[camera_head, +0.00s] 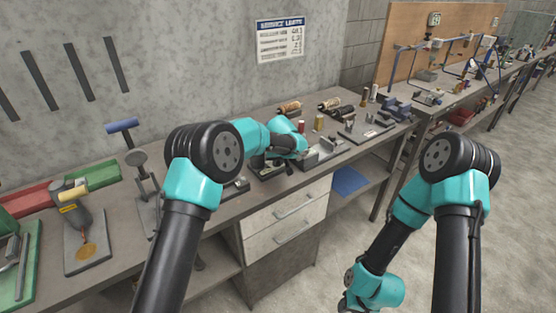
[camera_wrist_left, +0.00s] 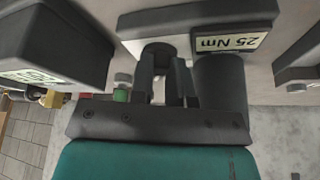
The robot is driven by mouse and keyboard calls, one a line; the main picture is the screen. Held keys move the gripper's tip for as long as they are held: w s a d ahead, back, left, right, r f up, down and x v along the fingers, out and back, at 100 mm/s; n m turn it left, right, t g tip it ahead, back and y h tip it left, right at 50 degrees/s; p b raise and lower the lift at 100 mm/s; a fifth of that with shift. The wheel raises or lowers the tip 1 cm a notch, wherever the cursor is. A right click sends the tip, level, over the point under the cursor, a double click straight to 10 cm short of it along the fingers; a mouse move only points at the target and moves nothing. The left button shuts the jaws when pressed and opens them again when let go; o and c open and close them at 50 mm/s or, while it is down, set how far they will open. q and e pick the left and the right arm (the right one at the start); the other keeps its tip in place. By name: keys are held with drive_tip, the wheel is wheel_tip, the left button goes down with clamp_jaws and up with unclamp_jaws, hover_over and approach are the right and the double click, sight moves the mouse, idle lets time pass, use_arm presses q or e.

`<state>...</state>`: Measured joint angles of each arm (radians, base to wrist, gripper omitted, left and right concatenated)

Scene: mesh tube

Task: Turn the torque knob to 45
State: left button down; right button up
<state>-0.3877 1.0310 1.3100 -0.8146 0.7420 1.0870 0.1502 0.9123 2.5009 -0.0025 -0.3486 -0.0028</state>
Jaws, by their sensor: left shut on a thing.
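In the left wrist view, a dark round knob (camera_wrist_left: 158,52) sits between the fingers of my left gripper (camera_wrist_left: 163,74), which is shut on it. The knob is on a dark grey device (camera_wrist_left: 190,18). The knob's own markings are hidden or too small to read. In the head view, my left gripper (camera_head: 275,160) is low over the bench, and the arm hides much of the device. My right arm hangs away from the bench at the right, and its gripper is out of the picture.
Another dark device with a green-lit display (camera_wrist_left: 35,76) is close by in the wrist view. On the workbench (camera_head: 120,268), a stand with a blue handle (camera_head: 122,125) is to the left. Wire spools (camera_head: 289,106) and small fixtures are behind and right. A sign (camera_head: 280,38) hangs on the wall.

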idle(0.3)
use_arm(q)
drive_tip(key=c, duration=1.1)
unclamp_jaws()
drive_tip(key=shift+r, duration=0.1)
drive_tip(key=v, duration=1.7)
drive_tip(key=shift+s+a+r, duration=0.1)
